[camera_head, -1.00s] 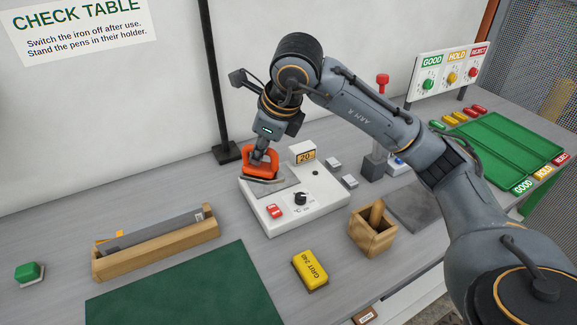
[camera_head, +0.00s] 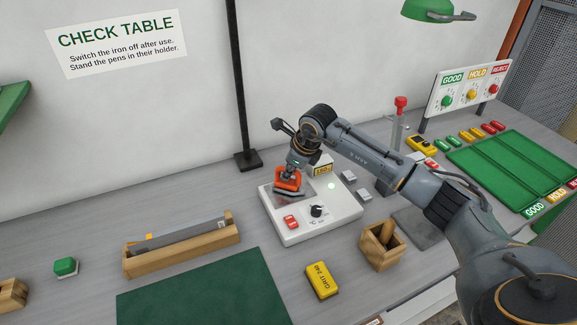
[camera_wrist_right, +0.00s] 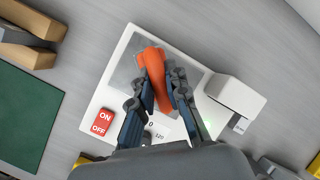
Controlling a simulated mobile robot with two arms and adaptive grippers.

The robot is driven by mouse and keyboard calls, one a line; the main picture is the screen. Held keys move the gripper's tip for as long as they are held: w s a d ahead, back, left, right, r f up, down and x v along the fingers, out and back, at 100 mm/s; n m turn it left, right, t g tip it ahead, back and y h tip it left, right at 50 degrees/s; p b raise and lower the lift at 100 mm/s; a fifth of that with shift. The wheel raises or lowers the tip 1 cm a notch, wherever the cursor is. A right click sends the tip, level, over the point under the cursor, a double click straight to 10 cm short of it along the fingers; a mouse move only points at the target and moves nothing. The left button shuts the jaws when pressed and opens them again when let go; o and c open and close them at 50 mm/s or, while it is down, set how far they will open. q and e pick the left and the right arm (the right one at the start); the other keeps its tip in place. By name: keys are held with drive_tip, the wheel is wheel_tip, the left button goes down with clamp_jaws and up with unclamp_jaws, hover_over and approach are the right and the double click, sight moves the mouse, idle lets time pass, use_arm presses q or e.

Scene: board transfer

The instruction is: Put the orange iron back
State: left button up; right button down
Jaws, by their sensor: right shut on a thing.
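The orange iron (camera_head: 287,183) is at the grey plate of a white station (camera_head: 315,228); I cannot tell whether it touches the plate. My right gripper (camera_head: 292,174) is shut on its handle from above. In the right wrist view, the orange handle (camera_wrist_right: 152,60) sits between the fingers of my right gripper (camera_wrist_right: 163,88), over the grey plate. The station has a red ON/OFF switch (camera_head: 291,222), a black knob (camera_head: 316,211), a small display (camera_head: 322,169) and a green lamp (camera_head: 331,186), which is lit. My left gripper is out of view.
A wooden tray (camera_head: 185,255) and green mat (camera_head: 210,295) lie left. A yellow grit block (camera_head: 322,281) and wooden holder (camera_head: 381,251) are in front. A black post (camera_head: 240,100) stands behind. Green trays (camera_head: 515,160) are at the right.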

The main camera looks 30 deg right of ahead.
drive_tip(key=shift+f, duration=0.1)
drive_tip(key=shift+f+b, duration=0.25)
drive_tip(key=shift+b, duration=0.05)
drive_tip(key=c, duration=1.3)
unclamp_jaws()
drive_tip(key=shift+c, duration=0.2)
drive_tip(key=shift+r, duration=0.1)
